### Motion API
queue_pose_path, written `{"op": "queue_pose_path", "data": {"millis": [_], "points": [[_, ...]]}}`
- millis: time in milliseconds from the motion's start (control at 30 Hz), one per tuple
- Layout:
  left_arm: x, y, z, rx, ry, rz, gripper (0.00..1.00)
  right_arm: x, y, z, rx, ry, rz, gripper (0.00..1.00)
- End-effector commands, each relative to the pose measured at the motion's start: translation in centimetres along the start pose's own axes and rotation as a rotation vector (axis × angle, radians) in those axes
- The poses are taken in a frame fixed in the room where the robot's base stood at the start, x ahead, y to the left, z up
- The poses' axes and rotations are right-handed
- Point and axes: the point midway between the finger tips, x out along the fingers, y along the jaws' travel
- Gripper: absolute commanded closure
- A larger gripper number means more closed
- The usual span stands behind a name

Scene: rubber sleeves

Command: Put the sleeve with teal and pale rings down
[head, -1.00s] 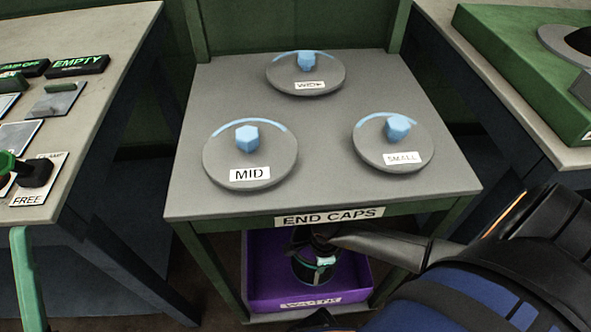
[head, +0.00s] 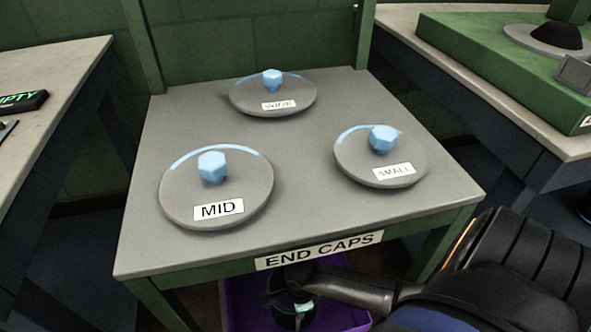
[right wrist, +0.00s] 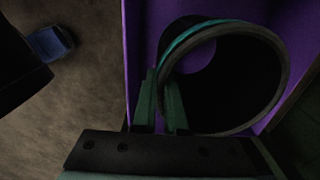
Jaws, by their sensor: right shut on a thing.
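The sleeve (head: 287,319) is a dark open tube, low at the bottom of the head view under the front of the END CAPS stand. In the right wrist view the sleeve (right wrist: 272,95) shows its round mouth and a teal band near the rim; I cannot make out a pale ring there. My right gripper (head: 296,293) is shut on the sleeve's wall, its green fingers (right wrist: 162,105) at the left side of the mouth. The sleeve is inside or just over the purple bin (head: 346,317); I cannot tell whether it touches the floor. My left gripper is not in view.
The grey END CAPS stand (head: 300,190) is above the bin and carries caps labelled MID (head: 240,190), SMALL (head: 400,160) and a third at the back (head: 295,98). Benches stand left (head: 45,100) and right (head: 480,95). Bare floor (right wrist: 75,110) lies beside the bin.

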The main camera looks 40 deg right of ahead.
Motion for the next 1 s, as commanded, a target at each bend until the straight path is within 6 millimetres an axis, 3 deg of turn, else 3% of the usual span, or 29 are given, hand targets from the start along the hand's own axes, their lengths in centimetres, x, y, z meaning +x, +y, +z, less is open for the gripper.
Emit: {"op": "queue_pose_path", "data": {"millis": [33, 100, 367, 600, 1000], "points": [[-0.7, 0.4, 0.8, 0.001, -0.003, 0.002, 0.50, 1.5, -0.1, 0.1, 0.002, -0.004, -0.001, 1.00], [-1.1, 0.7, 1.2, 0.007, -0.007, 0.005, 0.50, 2.6, -0.1, 0.1, 0.002, -0.002, -0.002, 1.00], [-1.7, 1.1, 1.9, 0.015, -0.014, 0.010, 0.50, 4.3, -0.2, 0.1, 0.001, -0.002, -0.005, 1.00], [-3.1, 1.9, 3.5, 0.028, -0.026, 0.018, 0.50, 7.5, -0.1, 0.2, 0.002, -0.004, -0.004, 1.00], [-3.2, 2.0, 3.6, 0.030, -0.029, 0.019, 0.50, 7.9, -0.2, 0.1, -0.001, -0.002, -0.006, 1.00]]}}
